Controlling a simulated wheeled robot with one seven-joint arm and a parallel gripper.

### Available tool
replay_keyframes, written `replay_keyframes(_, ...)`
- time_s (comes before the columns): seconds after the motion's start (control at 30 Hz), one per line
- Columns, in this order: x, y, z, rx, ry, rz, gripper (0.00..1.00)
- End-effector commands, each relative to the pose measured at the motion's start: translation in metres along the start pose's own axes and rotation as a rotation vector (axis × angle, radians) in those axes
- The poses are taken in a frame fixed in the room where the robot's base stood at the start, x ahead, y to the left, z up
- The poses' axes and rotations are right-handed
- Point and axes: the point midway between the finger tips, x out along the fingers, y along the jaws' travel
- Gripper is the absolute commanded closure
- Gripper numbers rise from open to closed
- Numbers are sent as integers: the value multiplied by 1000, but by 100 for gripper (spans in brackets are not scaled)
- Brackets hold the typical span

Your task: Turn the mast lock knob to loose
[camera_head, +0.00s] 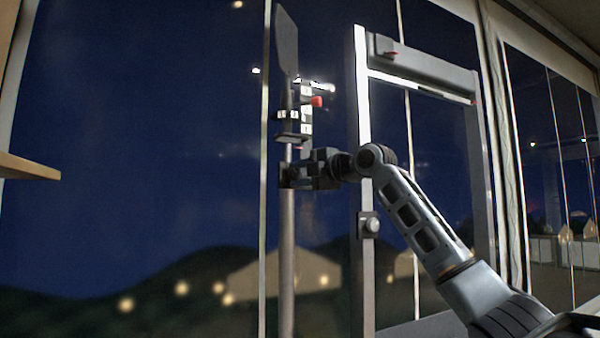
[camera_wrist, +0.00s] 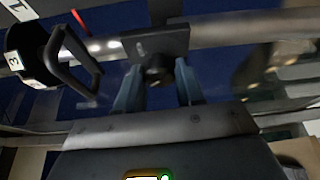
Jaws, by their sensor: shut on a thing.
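The mast (camera_head: 287,250) is a grey upright pole in front of the dark window. It crosses the top of the wrist view (camera_wrist: 220,33). A dark clamp block (camera_wrist: 157,42) sits around the mast, with the small dark mast lock knob (camera_wrist: 157,75) sticking out of it. My gripper (camera_head: 300,176) reaches the mast from the right at the clamp; it hides the knob in the head view. In the wrist view, the blue-grey fingers of my gripper (camera_wrist: 158,72) stand on both sides of the knob, shut on it. The knob's turned position cannot be read.
Above the clamp, the mast carries a collar with numbered white tags (camera_head: 289,114) and a red piece (camera_head: 317,101). A black loop handle (camera_wrist: 85,65) is close left of my fingers in the wrist view. A grey door frame (camera_head: 363,200) stands right of the mast.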

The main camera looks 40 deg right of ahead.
Motion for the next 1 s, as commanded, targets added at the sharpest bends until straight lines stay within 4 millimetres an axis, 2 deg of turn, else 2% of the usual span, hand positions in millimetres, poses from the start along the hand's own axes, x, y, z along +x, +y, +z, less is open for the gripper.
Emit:
replay_keyframes(0.33, 1, -1, -1, -124, 2, -56, 93)
replay_keyframes(0.87, 1, -2, -1, -143, 2, -64, 93)
replay_keyframes(0.9, 1, -2, -1, -143, 2, -64, 60)
replay_keyframes(1.0, 1, -1, -1, -143, 2, -63, 50)
